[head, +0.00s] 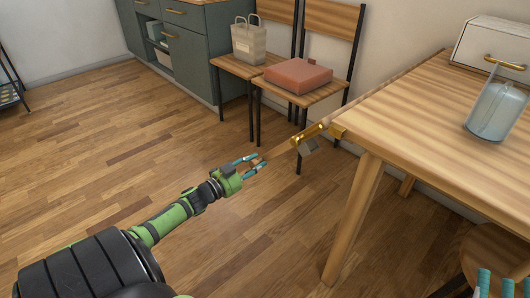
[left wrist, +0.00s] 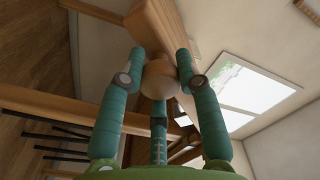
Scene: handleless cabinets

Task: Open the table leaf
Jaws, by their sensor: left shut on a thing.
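The wooden table (head: 440,110) stands at the right of the head view. A narrow wooden strip, seemingly the table leaf (head: 285,148) seen nearly edge-on, reaches out from its left corner at about table height. Gold fittings (head: 309,134) show near that corner. My left gripper (head: 257,161) is shut on a round wooden knob at the strip's outer end. The left wrist view shows the knob (left wrist: 160,77) between the teal fingers, with a wooden board (left wrist: 150,25) beyond it. My right gripper (head: 495,285) shows only as parted teal fingertips at the bottom right, with nothing visible between them.
A glass dispenser (head: 495,105) and a white box (head: 490,45) stand on the table. Behind the leaf are chairs, one with a red box (head: 298,76), one with a bag (head: 249,40). A stool (head: 500,255) is at lower right. The floor at left is clear.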

